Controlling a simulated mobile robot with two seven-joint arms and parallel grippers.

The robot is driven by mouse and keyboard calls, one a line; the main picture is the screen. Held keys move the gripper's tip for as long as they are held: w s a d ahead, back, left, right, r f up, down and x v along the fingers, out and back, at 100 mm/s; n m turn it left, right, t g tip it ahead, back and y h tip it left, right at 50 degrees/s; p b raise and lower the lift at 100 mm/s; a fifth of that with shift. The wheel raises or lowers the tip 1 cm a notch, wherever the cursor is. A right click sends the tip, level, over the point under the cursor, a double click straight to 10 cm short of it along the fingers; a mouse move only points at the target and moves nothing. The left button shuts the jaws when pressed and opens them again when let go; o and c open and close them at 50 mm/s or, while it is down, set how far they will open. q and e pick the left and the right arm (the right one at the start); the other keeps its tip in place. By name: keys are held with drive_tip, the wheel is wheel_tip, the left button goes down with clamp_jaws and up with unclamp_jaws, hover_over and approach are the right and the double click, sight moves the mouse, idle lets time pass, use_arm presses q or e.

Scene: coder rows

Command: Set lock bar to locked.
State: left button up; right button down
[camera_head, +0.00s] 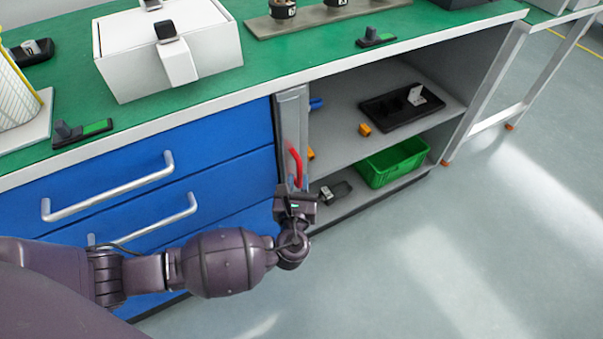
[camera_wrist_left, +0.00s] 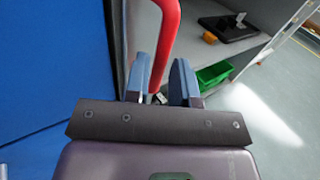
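The lock bar (camera_head: 291,120) is a grey upright strip at the left edge of the open shelf bay, beside the blue drawers. Its red curved handle (camera_head: 295,163) stands out low on the strip. The handle also shows in the left wrist view (camera_wrist_left: 166,35), running down toward the gap between the fingers. My left gripper (camera_head: 296,192) is at the lower end of the handle. In the left wrist view its two fingers (camera_wrist_left: 162,82) are apart, with the handle's lower part between or just beyond them; contact cannot be told. My right gripper is not in view.
Blue drawers with silver handles (camera_head: 108,187) lie left of the bar. The shelves to the right hold a black tray (camera_head: 385,113), a green bin (camera_head: 372,173) and small items. The green worktop (camera_head: 275,62) is above. Open floor (camera_head: 450,240) lies in front.

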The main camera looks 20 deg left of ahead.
use_arm(q)
drive_tip(key=shift+f+x, duration=0.2)
drive_tip(key=shift+x, duration=0.75)
drive_tip(key=shift+w+a+r+b, duration=0.2)
drive_tip(key=shift+w+b, duration=0.1)
drive_tip(key=shift+w, duration=0.15)
clamp_jaws()
